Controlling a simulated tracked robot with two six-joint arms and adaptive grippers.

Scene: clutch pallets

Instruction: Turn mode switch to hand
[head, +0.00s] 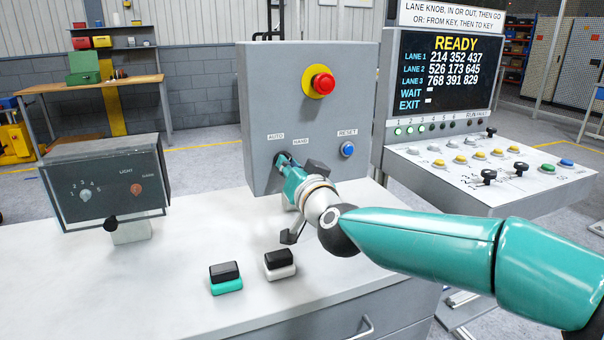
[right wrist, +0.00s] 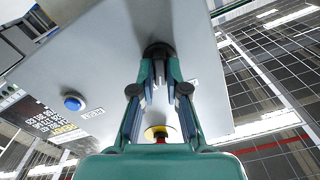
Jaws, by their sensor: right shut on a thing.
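The mode switch (right wrist: 157,48) is a dark round knob on the grey control box (head: 255,90), below the AUTO and HAND labels (head: 300,141). My right gripper (head: 286,164) reaches it from the front right. In the right wrist view, the teal fingers (right wrist: 159,72) converge on the knob and are shut on it. The fingers mostly hide the knob in the head view, so I cannot tell which way it points. My left gripper is not in view.
A red emergency button (head: 323,83) on a yellow disc and a blue RESET button (head: 347,149) are on the same box face. A light-knob box (head: 150,170) stands left. Two small black-topped blocks (head: 226,286) (head: 281,272) lie in front. A keyed console (head: 430,170) stands right.

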